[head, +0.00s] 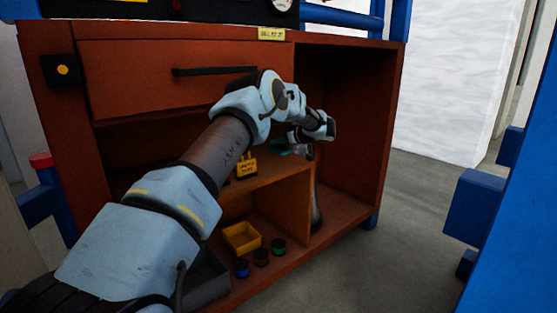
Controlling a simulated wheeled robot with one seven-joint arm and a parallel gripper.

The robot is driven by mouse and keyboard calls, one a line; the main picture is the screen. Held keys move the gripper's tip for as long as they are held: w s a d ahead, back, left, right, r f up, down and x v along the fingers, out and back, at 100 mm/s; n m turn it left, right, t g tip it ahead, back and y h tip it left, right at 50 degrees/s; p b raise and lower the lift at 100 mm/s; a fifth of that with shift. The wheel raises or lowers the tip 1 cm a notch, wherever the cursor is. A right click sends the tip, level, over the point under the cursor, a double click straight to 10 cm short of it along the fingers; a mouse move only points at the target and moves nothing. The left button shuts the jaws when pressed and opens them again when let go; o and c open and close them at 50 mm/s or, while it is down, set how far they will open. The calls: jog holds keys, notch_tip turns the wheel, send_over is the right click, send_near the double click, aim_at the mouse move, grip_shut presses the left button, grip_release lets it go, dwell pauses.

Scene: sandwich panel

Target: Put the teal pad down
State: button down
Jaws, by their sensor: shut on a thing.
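The teal pad (280,148) shows as a small, dark teal shape at the right end of the middle shelf, partly hidden by my arm. My gripper (298,150) is at the pad's right side, below my bent wrist, and is shut on the pad. The fingers are small and dark here. I cannot tell whether the pad touches the shelf.
The orange cabinet (345,45) has a shut drawer (130,85) above the shelf. A yellow block-like item (246,166) stands left of the pad. The tall right compartment (352,150) looks mostly free.

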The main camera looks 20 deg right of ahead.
aim_at(279, 165)
notch_tip(279, 165, down, 6)
jog(key=shift+r, duration=0.1)
jog(key=c, duration=0.9)
grip_release()
jog(key=o, duration=0.3)
jog(key=shift+f+b, duration=0.3)
jog(key=shift+b, duration=0.15)
jog(key=p+v, duration=0.1)
jog(key=v, duration=1)
jog(key=shift+w+r+p, duration=0.15)
jog(key=shift+p, duration=0.25)
